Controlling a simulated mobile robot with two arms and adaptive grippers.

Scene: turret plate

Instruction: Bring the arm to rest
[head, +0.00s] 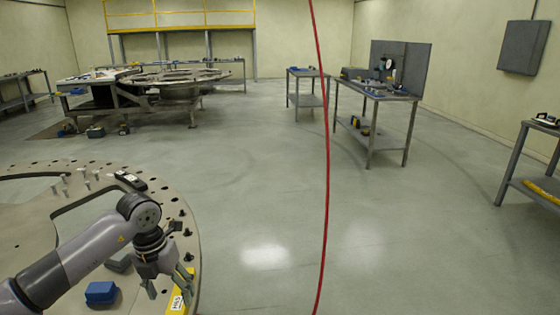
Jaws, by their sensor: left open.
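My left arm comes in from the lower left over a large round metal plate (165,192) with holes along its rim. My left gripper (168,290) points down near the plate's right edge. Its fingers are apart and I see nothing between them. A yellow labelled strip (178,302) lies on the rim close to the fingertips. Whether the fingers touch the plate I cannot tell. My right gripper is not in view.
On the plate are a blue box (101,292), a dark device (130,181) and several upright pins. A red cable (326,150) hangs down mid-view. Workbenches (375,92) stand at the back right. The middle floor is clear.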

